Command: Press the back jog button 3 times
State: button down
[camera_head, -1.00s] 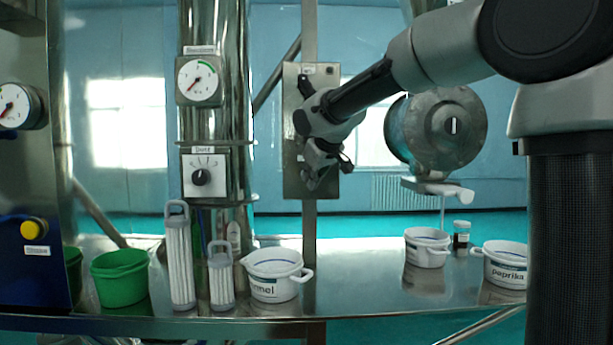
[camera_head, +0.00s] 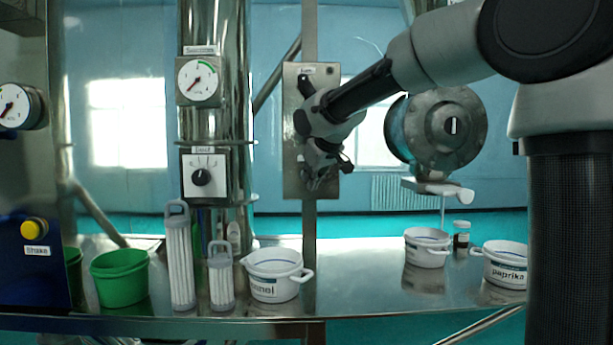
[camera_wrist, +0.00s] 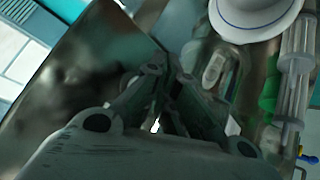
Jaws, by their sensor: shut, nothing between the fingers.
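My gripper (camera_head: 318,183) is shut and empty in the head view, in front of the lower half of a metal control panel (camera_head: 293,172) on a post. My wrist and gripper cover much of the panel, and no button marked as back jog can be made out. In the wrist view my gripper (camera_wrist: 165,90) points at a blurred metal surface, probably the panel (camera_wrist: 75,70). I cannot tell whether the fingertips touch it.
On the metal table (camera_head: 345,275) stand a green tub (camera_head: 120,285), two ribbed filters (camera_head: 181,265) and several white pots, one labelled paprika (camera_head: 503,262). A round metal housing (camera_head: 445,130) is right of the panel. A knob (camera_head: 201,177) and gauge (camera_head: 199,80) are left.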

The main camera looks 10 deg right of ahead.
jog(key=shift+w, duration=0.4)
jog(key=shift+w+d, duration=0.15)
jog(key=shift+w, duration=0.35)
dwell(0.8)
jog(key=shift+s, duration=0.9)
jog(key=s, duration=0.2)
jog(key=s+a, duration=0.1)
jog(key=s, duration=0.2)
jog(key=shift+a, duration=0.1)
dwell(0.7)
